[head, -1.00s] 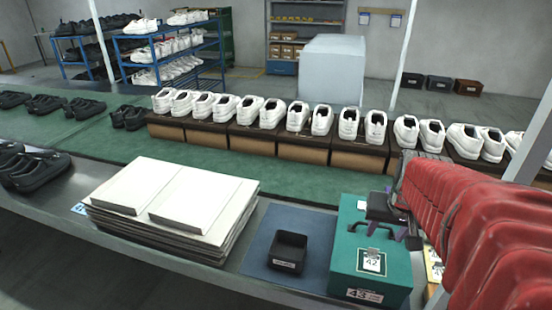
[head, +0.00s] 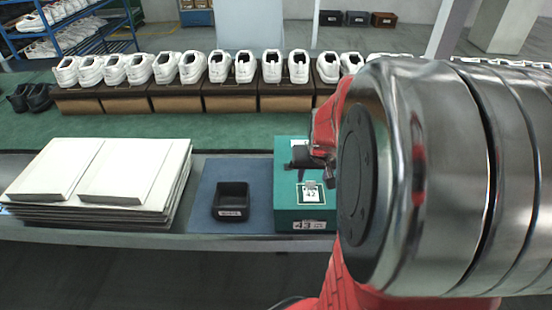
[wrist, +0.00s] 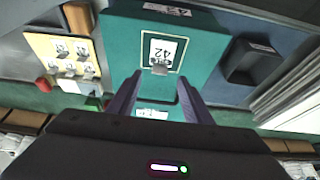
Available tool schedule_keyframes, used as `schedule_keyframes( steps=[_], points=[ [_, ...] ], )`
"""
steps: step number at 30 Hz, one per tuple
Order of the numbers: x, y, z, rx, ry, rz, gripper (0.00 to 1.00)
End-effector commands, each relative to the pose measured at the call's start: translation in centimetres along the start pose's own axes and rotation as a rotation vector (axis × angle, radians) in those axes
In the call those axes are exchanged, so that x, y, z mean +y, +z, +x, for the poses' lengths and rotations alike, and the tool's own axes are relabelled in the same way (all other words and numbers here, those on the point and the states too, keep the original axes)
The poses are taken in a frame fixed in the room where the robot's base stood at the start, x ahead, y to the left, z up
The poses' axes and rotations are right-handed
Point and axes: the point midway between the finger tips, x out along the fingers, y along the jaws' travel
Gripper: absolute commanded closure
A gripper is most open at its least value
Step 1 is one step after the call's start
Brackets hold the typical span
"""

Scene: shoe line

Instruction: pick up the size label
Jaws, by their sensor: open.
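A white size label marked 42 (head: 310,193) lies on top of a green box (head: 286,213), with a small metal clip at its edge. It also shows in the wrist view (wrist: 163,50), upside down. The box's front carries another label, marked 43 (head: 308,225). My gripper (head: 316,160) is over the box's far part. In the wrist view my gripper's two purple fingers (wrist: 157,88) are spread and empty, with the 42 label just beyond the tips. Another white label (wrist: 152,113) shows between the fingers.
A black tray (head: 231,213) stands on a blue mat (head: 208,177) left of the box. Stacked white lids or boards (head: 150,212) lie further left. In the wrist view a yellow board (wrist: 78,72) holds several labels.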

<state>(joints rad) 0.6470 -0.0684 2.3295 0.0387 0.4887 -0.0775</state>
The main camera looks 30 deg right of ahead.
Motion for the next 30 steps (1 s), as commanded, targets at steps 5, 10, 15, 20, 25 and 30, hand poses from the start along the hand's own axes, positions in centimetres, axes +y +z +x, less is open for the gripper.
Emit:
schedule_keyframes(
  steps=[5,10,15,20,25,30],
  points=[
    [0.0,0.0,0.0,0.000,0.000,0.000,0.55],
    [0.0,0.0,0.3,-0.002,0.000,0.000,0.55],
    [0.0,0.1,1.8,-0.004,0.000,0.000,0.55],
    [-0.1,0.0,3.5,-0.002,0.000,0.001,0.55],
    [-0.1,-0.1,4.9,-0.001,0.000,0.001,0.55],
    [-0.1,-0.1,5.2,0.000,0.000,0.001,0.55]
  ],
)
